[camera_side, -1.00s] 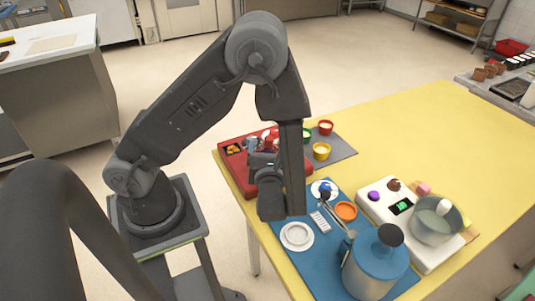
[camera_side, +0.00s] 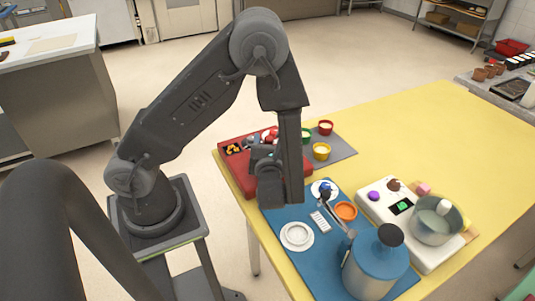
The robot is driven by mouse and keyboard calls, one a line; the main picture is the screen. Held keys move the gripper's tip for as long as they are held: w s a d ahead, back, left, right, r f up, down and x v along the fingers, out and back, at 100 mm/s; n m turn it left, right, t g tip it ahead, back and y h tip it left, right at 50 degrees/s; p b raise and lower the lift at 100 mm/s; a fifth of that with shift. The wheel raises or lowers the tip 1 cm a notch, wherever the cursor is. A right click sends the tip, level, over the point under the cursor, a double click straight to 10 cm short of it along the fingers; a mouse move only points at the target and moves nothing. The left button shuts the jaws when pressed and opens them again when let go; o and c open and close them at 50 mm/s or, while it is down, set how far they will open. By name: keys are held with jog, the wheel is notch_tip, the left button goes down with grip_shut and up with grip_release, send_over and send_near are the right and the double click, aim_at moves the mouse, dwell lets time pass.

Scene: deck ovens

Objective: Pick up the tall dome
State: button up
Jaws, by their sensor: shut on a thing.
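My gripper (camera_side: 256,150) is partly hidden behind my wrist, over the red box (camera_side: 236,174) at the table's left end. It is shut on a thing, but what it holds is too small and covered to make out. Small red and white shapes (camera_side: 270,134) show just beyond the jaws, and I cannot tell whether one of them is the tall dome. The red box has a dark panel with orange marks (camera_side: 233,149). My wrist hides part of the box's right side.
The yellow table (camera_side: 440,130) is clear at the back right. Red (camera_side: 326,127) and yellow cups (camera_side: 321,151) stand on a grey mat (camera_side: 341,146). A blue mat (camera_side: 308,264) bears a blue canister (camera_side: 374,270) and white dishes (camera_side: 296,236). A white device (camera_side: 428,259) bears a glass bowl (camera_side: 432,228).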

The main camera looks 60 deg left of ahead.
jog(key=c, duration=0.3)
jog(key=shift+r, duration=0.2)
grip_shut()
notch_tip(320, 180, up, 9)
jog(key=shift+r+n, duration=0.1)
jog(key=shift+n, duration=0.2)
jog(key=n+g, duration=0.1)
jog(key=n+g+y, duration=0.1)
jog(key=g, duration=0.1)
jog(key=n+g, duration=0.1)
jog(key=shift+s+a+f, duration=0.1)
jog(key=shift+a+f, duration=0.25)
jog(key=n+g, duration=0.1)
jog(key=g, duration=0.1)
jog(key=f+n+g, duration=0.1)
jog(key=n+g, duration=0.1)
jog(key=shift+s+f+y, duration=0.1)
jog(key=shift+s+y, duration=0.1)
jog(key=shift+y, duration=0.1)
jog(key=shift+f, duration=3.15)
